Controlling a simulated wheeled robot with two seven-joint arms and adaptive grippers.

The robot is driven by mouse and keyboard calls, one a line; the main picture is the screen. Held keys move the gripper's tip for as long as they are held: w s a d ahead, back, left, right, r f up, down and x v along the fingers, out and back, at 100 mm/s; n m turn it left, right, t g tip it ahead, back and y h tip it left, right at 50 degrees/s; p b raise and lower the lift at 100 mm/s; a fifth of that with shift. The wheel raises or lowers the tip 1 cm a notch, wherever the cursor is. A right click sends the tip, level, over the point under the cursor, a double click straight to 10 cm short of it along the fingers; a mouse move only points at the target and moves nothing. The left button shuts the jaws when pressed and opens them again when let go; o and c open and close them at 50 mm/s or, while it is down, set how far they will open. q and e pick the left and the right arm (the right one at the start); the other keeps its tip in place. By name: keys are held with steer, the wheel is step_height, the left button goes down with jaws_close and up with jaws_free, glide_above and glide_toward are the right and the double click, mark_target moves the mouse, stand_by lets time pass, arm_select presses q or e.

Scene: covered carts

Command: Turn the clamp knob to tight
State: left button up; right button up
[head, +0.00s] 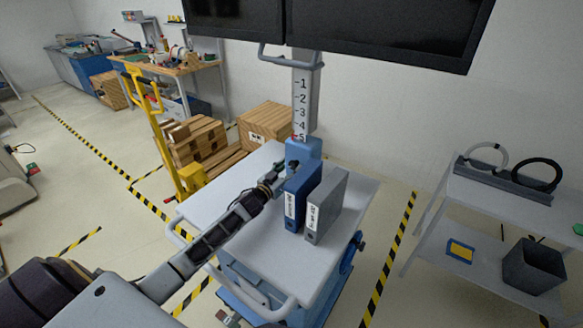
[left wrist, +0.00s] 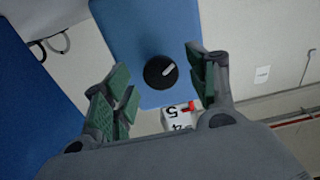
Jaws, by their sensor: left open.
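The clamp knob (left wrist: 158,73) is round and black with a pale pointer line. It sits on the face of the blue clamp block (left wrist: 125,30), which shows in the head view (head: 304,148) at the foot of the numbered column. My left gripper (head: 286,171) reaches over the cart towards the block. In the left wrist view its green-padded fingers (left wrist: 160,76) are open, one on each side of the knob, with gaps showing and no grip on it. The pointer slants towards the upper right in that view. My right gripper is not in view.
A blue binder (head: 301,194) and a grey binder (head: 328,204) stand on the cart top (head: 222,196), close by my left gripper. The scale column (head: 304,95) carries dark screens (head: 390,25) above. A grey shelf cart (head: 495,190) stands at right.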

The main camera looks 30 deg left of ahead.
arm_select(q)
steer(key=shift+w+d, duration=0.15)
steer(key=shift+w, duration=0.75)
steer(key=c, duration=1)
steer(key=shift+c, duration=0.2)
